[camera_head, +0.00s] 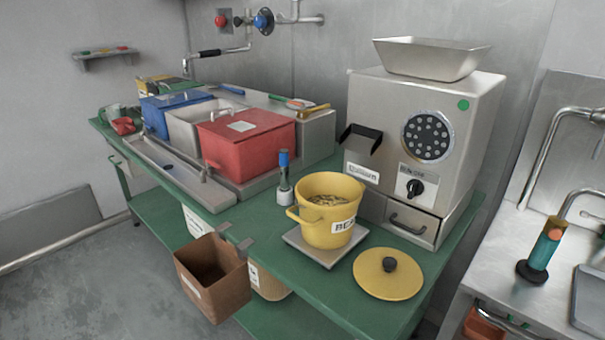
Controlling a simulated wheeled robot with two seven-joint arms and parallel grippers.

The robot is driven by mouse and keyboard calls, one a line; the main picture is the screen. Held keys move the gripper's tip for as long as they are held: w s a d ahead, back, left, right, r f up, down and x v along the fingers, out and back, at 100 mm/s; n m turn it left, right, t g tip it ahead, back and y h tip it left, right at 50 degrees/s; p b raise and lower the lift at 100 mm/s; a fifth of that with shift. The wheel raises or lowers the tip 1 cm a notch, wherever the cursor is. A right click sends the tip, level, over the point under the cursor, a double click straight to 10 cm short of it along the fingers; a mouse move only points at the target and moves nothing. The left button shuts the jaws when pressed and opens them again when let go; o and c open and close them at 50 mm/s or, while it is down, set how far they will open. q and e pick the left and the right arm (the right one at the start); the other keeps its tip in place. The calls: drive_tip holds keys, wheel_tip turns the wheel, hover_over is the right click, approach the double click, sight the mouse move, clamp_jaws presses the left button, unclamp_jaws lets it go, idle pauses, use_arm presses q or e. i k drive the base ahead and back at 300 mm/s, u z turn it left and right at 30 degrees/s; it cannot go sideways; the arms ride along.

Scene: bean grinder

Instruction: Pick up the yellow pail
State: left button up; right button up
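A yellow pail (322,228) stands upright on a flat metal scale plate (300,241) on the green table. Its top is open and brown beans show inside. A white label with dark letters is on its front right side, and a yellow handle sticks out on its left. A round yellow lid (388,272) with a dark knob lies on the table to the right of the pail, apart from it. Neither of my grippers is in view.
A steel grinder (470,160) stands behind the pail. A blue-topped tool (285,180) stands upright close at its left. A brown bin (212,282) hangs at the table's front edge. Red (235,150) and blue containers sit farther left. A steel counter (530,300) is at right.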

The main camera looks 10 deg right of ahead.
sight(328, 202)
drive_tip(key=u, duration=1.15)
drive_tip(key=i, duration=0.75)
drive_tip(key=z, duration=1)
